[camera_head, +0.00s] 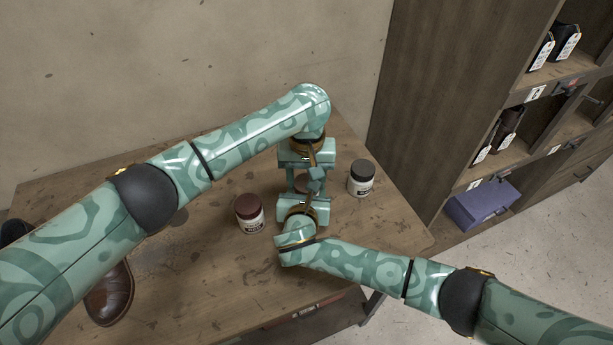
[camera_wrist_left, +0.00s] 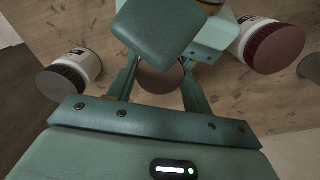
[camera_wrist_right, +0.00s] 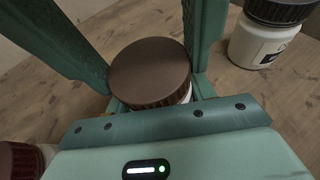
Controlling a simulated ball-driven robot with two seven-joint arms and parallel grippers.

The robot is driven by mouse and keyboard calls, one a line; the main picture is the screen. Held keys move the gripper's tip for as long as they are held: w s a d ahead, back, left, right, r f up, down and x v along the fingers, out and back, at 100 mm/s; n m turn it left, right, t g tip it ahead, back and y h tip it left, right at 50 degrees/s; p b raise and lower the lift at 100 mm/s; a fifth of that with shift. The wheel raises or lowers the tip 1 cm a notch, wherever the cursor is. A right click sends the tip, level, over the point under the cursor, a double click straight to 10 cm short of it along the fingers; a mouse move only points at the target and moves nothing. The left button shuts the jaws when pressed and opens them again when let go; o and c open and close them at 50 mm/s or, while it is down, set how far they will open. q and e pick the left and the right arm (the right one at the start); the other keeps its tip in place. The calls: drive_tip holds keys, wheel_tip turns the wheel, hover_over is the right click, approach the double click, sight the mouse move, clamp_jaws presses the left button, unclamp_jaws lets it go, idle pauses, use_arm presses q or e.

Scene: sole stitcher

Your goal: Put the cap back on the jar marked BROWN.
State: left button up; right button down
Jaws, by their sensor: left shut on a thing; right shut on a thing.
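A brown cap (camera_wrist_right: 150,72) sits at the mouth of a white jar (camera_wrist_right: 187,97) in the right wrist view; I cannot tell whether it is fully seated. The cap also shows in the left wrist view (camera_wrist_left: 160,77) and, partly hidden, in the head view (camera_head: 301,184). My left gripper (camera_head: 307,172) is shut on the cap from the far side. My right gripper (camera_head: 300,196) is shut on the jar below the cap, from the near side. The grippers face each other and hide most of the jar, including its label.
A jar with a dark red-brown cap (camera_head: 249,213) stands close on the left. A jar with a black cap (camera_head: 361,178) stands on the right. A brown shoe (camera_head: 109,297) is at the table's left. A shelf unit (camera_head: 415,100) rises at the right; the table (camera_head: 190,265) is bare in front.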

use_arm(q)
drive_tip(key=m, duration=0.6)
drive_tip(key=o, duration=1.1)
drive_tip(key=shift+s+d, duration=0.1)
drive_tip(key=shift+r, duration=0.1)
wheel_tip(320, 180, up, 4)
drive_tip(key=shift+r, duration=0.15)
drive_tip(key=shift+c, duration=0.4)
